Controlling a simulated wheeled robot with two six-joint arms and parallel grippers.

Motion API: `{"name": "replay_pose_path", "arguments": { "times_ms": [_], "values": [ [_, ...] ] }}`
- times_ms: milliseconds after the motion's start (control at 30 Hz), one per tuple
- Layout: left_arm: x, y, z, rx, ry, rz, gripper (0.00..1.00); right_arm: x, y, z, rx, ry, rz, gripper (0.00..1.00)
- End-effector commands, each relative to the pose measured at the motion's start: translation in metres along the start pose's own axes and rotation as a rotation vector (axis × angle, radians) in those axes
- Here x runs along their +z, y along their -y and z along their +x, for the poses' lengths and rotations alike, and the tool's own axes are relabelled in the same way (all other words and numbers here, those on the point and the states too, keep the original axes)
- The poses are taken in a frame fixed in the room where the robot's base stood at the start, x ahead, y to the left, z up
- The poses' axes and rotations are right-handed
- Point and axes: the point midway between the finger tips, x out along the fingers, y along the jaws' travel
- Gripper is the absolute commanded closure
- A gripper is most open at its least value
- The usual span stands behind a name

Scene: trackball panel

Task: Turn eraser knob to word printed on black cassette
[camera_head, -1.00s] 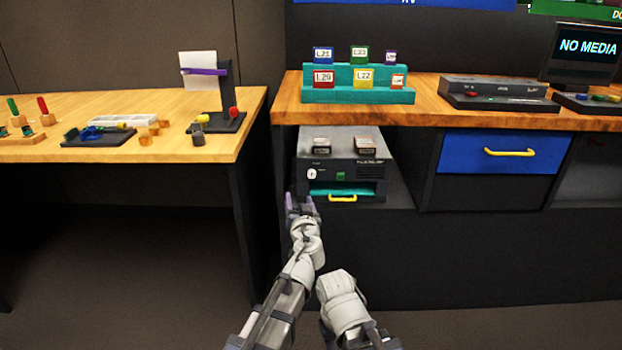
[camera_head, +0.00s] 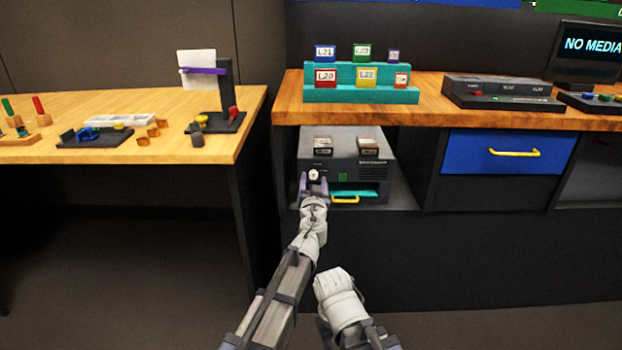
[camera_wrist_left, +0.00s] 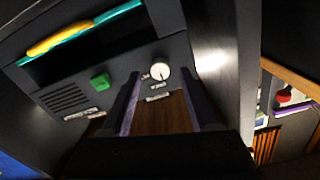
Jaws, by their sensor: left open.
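The eraser is a dark grey box (camera_head: 375,175) on the shelf under the middle desk. Its round white knob (camera_head: 314,175) is at the left of the front face. The left wrist view shows the knob (camera_wrist_left: 160,71) with a dark pointer mark; the small print beside it is unreadable. My left gripper (camera_head: 314,183) is open, its purple fingers on either side of the knob in the head view; contact cannot be told. Two dark cassettes with labels, a left one (camera_head: 322,145) and a right one (camera_head: 367,146), lie on the eraser; their words are too small to read.
The eraser front also has a green button (camera_head: 343,177) and a teal-edged slot with a yellow handle (camera_head: 345,199). A teal rack (camera_head: 360,95) of labelled cassettes stands on the desk above. A blue drawer (camera_head: 507,153) is at the right.

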Motion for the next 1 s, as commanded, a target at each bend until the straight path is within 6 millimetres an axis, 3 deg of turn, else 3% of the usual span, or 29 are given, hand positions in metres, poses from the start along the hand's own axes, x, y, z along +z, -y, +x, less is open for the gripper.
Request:
{"name": "replay_pose_path", "arguments": {
  "times_ms": [100,367,900,1000],
  "values": [
    [-0.0006,-0.0023,0.0101,0.001,0.0,0.0,0.39,0.0,0.0,0.0,0.0,0.0,0.0,0.5],
    [-0.0005,-0.0021,0.01,0.001,0.0,0.0,0.39,0.0,0.0,0.0,0.0,0.0,0.0,0.5],
    [-0.0005,-0.0021,0.0099,0.001,0.0,0.0,0.99,0.0,0.0,0.0,0.0,0.0,0.0,0.5],
    [-0.0005,-0.002,0.0099,0.001,0.0,0.0,1.0,0.0,0.0,0.0,0.0,0.0,0.0,0.5]
  ]
}}
